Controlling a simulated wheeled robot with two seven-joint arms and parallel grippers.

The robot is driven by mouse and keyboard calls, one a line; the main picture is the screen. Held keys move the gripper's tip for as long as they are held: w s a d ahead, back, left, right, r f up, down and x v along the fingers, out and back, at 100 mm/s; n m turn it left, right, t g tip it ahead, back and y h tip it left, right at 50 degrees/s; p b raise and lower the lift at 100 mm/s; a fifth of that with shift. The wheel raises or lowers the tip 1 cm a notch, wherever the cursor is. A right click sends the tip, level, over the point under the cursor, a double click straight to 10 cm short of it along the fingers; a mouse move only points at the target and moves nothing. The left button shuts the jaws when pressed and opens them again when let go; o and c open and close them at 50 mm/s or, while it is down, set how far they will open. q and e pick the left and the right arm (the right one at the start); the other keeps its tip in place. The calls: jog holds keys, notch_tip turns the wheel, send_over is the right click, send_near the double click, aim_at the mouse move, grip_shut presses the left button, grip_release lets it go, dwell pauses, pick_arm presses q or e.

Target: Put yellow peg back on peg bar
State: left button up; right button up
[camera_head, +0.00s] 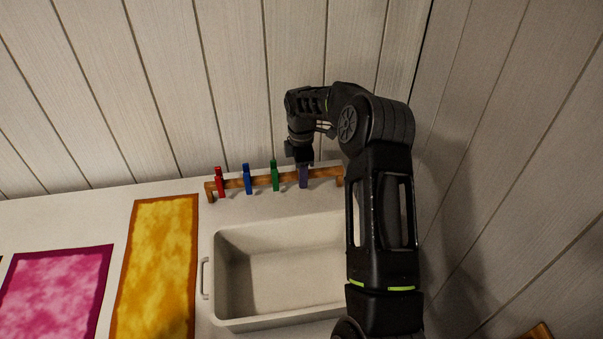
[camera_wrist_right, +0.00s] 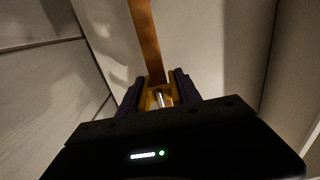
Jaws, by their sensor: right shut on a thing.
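The yellow peg (camera_wrist_right: 148,98) shows in the right wrist view, between the dark fingers of my right gripper (camera_wrist_right: 159,97), which is shut on it. A metal spring shows in its middle. The wooden peg bar (camera_wrist_right: 146,40) runs away from the peg in that view, and the peg is right at its near part. In the head view my right gripper (camera_head: 303,176) points down at the right part of the peg bar (camera_head: 259,181). The yellow peg is hidden there by the gripper. Whether the peg is clipped around the bar, I cannot tell. My left gripper is not in view.
A red peg (camera_head: 220,183), a blue peg (camera_head: 248,180) and a green peg (camera_head: 275,176) stand on the bar left of my gripper. A pale tray (camera_head: 222,290) lies in front, partly behind my right arm. Yellow (camera_head: 157,265) and pink (camera_head: 58,295) cloths lie left. Plank walls stand behind and right.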

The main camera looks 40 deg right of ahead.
jog(key=shift+f, duration=0.25)
dwell(0.5)
jog(key=o, duration=1.4)
jog(key=shift+r, duration=0.1)
notch_tip(320, 180, up, 7)
jog(key=shift+f+b, duration=0.1)
jog(key=shift+b, duration=0.75)
jog(key=shift+r, duration=0.45)
